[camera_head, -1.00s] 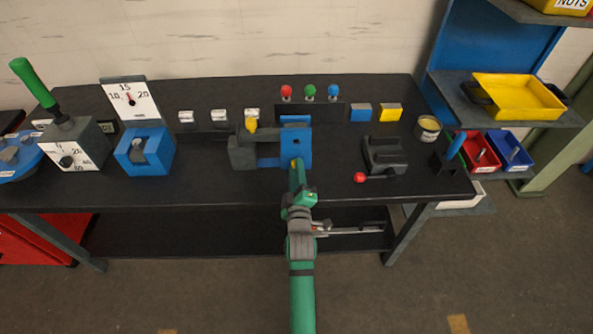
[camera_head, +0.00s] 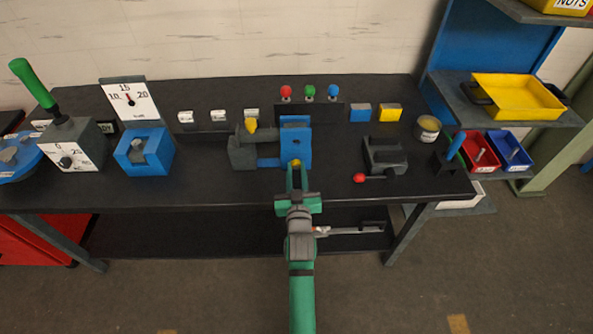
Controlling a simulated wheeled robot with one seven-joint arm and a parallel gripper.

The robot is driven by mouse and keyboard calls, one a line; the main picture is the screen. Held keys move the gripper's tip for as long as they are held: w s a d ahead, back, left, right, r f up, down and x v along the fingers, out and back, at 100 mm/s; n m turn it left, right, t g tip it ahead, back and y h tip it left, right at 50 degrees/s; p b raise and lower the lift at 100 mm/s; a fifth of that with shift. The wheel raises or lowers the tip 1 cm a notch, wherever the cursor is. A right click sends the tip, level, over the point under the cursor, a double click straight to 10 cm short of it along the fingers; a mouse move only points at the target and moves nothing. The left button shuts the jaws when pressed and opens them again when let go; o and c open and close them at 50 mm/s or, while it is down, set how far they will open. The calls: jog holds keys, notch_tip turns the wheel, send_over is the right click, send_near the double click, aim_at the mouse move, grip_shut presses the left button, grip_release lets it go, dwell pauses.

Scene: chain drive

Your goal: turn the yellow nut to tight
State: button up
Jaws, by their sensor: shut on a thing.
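The yellow nut (camera_head: 296,162) sits at the lower front of the blue upright block (camera_head: 295,137), near the middle of the bench. Only a small part of the nut shows. My gripper (camera_head: 296,166) reaches it from the front, with its two green fingers side by side. The fingertips are shut on the nut. Whether the nut bears flush on the blue block is too small to tell.
A grey block (camera_head: 242,152) with a yellow piece (camera_head: 251,125) on top stands left of the blue block. A grey fixture with a red-knobbed lever (camera_head: 359,178) stands to the right. A blue holder (camera_head: 144,154) is farther left. The bench front (camera_head: 200,190) is clear.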

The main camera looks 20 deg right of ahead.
jog(key=m, duration=0.6)
jog(key=shift+s+d+f, duration=0.1)
jog(key=shift+s+f, duration=0.05)
jog(key=shift+f, duration=0.15)
jog(key=m, duration=0.5)
jog(key=shift+m, duration=0.4)
jog(key=m, duration=0.2)
jog(key=shift+m, duration=1.2)
jog(key=shift+a+m, duration=0.25)
jog(key=shift+m, duration=1.15)
jog(key=o, duration=0.8)
jog(key=shift+d, duration=0.1)
